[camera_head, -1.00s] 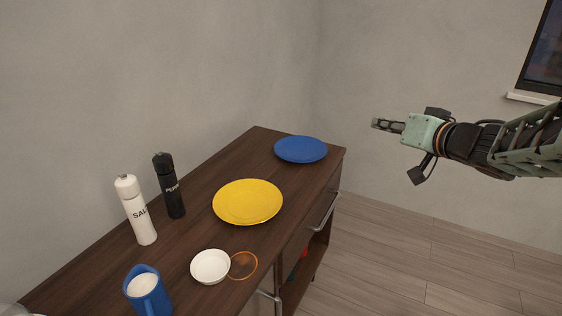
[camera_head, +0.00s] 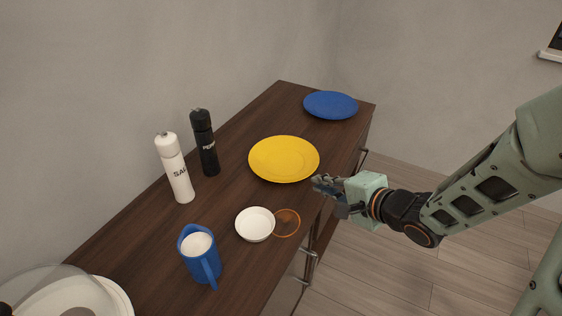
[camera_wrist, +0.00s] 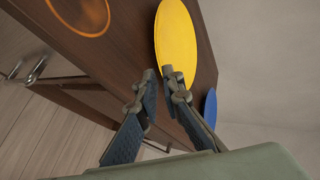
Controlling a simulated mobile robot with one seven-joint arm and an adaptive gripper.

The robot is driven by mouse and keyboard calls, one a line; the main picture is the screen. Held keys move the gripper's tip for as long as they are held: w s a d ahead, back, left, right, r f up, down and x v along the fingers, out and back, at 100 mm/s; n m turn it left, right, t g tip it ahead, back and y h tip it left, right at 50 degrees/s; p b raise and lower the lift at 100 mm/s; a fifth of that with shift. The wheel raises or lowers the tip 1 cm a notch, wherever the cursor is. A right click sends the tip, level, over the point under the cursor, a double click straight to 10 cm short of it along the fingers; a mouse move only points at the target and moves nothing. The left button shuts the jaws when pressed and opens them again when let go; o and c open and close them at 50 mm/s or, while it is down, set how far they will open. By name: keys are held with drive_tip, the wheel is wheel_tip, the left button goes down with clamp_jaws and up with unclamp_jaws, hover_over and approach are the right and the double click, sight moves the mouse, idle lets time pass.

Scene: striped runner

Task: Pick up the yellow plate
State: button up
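The yellow plate (camera_head: 284,158) lies flat on the dark wooden cabinet top, near its right edge. My gripper (camera_head: 317,185) is beside the plate's lower right rim in the head view, and the frames do not clearly show whether they touch. In the wrist view the plate (camera_wrist: 178,40) is just beyond the fingertips. My gripper's two fingers (camera_wrist: 162,78) are spread with a narrow gap between the tips. Nothing is held between them.
The cabinet top (camera_head: 140,222) also bears a blue plate (camera_head: 331,105) at the far end, a white bowl (camera_head: 255,225), an orange ring-shaped item (camera_head: 287,223), a blue mug (camera_head: 201,256), a salt mill (camera_head: 175,168) and a pepper mill (camera_head: 205,143). A covered white dish (camera_head: 75,296) is at lower left.

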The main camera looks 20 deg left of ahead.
sight(303, 186)
drive_tip(key=x, duration=0.3)
drive_tip(key=shift+b, duration=0.3)
drive_tip(key=b+x, duration=0.1)
drive_tip(key=x, duration=0.3)
drive_tip(key=shift+w+a+f+b, duration=0.1)
drive_tip(key=shift+f+b, duration=0.05)
drive_tip(key=shift+b, duration=0.2)
drive_tip(key=shift+w+a+f, duration=0.2)
drive_tip(key=shift+w+a, duration=0.1)
drive_tip(key=shift+a, duration=0.05)
clamp_jaws()
drive_tip(key=shift+r, duration=0.2)
